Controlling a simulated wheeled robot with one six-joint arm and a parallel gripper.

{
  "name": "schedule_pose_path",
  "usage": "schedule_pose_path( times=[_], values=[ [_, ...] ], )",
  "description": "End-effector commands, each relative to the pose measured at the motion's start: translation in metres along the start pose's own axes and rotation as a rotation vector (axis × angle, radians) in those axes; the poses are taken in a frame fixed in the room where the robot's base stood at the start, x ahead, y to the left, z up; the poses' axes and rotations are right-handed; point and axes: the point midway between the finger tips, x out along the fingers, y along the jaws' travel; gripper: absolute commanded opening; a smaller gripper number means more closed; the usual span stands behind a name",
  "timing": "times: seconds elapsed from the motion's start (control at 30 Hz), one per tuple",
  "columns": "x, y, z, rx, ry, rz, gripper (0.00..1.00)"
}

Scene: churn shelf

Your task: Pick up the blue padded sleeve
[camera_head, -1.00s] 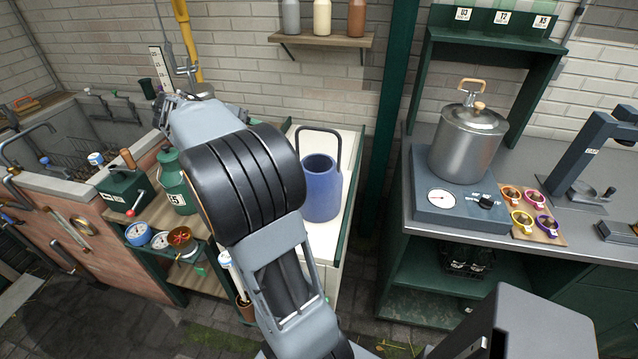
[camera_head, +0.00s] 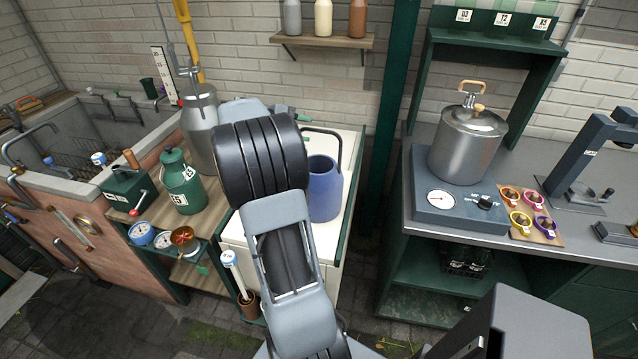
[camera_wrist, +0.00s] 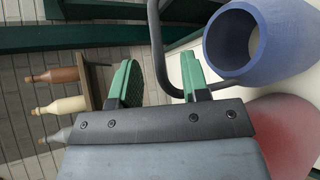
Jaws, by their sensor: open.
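The blue padded sleeve (camera_head: 323,191) stands upright on the white top right of my arm in the head view, an open hollow cylinder with a dark looped handle. Its rim and hollow inside show at the upper right of the wrist view (camera_wrist: 285,45). My gripper (camera_wrist: 158,66) is open, with two green fingers apart. The dark handle (camera_wrist: 157,45) runs through the gap between the fingers in the wrist view; I cannot tell whether it touches either finger. In the head view my arm hides most of the gripper.
A red rounded thing (camera_wrist: 292,128) lies beside the sleeve in the wrist view. A steel churn (camera_head: 199,132) and a green churn (camera_head: 181,183) stand left of my arm. A wall shelf (camera_head: 322,40) with bottles is behind. A green post (camera_head: 389,110) rises right of the sleeve.

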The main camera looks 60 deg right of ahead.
Motion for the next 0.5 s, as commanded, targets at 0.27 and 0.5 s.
schedule_pose_path(
  times=[0.27, 0.5],
  values=[
    [0.033, 0.001, -0.001, 0.000, -0.001, -0.001, 0.42],
    [0.037, 0.001, -0.001, 0.000, 0.000, 0.001, 0.42]
  ],
)
